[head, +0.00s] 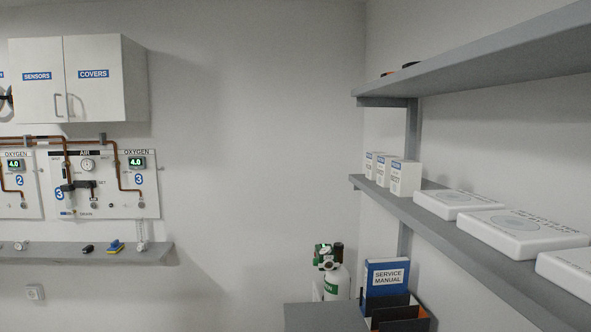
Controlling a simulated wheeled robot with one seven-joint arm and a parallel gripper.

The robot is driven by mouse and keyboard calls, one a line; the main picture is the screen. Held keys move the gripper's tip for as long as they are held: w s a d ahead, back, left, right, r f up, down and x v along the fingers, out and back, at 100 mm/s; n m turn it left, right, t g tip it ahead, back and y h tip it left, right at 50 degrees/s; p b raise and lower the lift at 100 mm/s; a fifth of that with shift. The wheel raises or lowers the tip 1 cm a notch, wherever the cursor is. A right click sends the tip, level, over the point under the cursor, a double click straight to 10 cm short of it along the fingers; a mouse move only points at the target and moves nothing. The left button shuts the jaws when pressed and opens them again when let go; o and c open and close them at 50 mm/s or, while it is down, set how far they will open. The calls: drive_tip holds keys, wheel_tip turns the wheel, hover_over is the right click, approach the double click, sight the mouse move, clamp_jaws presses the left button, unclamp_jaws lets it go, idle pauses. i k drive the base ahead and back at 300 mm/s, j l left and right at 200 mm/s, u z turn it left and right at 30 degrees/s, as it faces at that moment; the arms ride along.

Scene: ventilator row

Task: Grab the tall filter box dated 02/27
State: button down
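Several white boxes with blue bands and dark print stand in a row at the far end of the middle shelf on the right in the head view. The nearest box (405,178) looks largest. A second box (383,171) and a third box (371,165) stand behind it, partly hidden. The print on them is too small to read, so I cannot tell which one is dated 02/27. My gripper is not in view.
Flat white cases (525,234) lie along the nearer part of the middle shelf (440,232). An upper shelf (470,70) hangs over them. Below stand a service manual (387,279) and a gas cylinder (336,284). A wall cabinet (90,80) is at left.

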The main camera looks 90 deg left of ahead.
sight(405, 175)
drive_tip(key=u, duration=1.8)
drive_tip(key=z, duration=0.35)
drive_tip(key=i+j+z, duration=0.1)
drive_tip(key=z, duration=0.2)
drive_tip(key=j+z, duration=0.15)
drive_tip(key=z, duration=0.2)
drive_tip(key=i+j+z, duration=0.1)
drive_tip(key=j+z, duration=0.4)
drive_tip(key=j, duration=0.55)
drive_tip(key=k+j+z, duration=0.1)
drive_tip(key=j+z, duration=0.4)
drive_tip(key=j, duration=0.5)
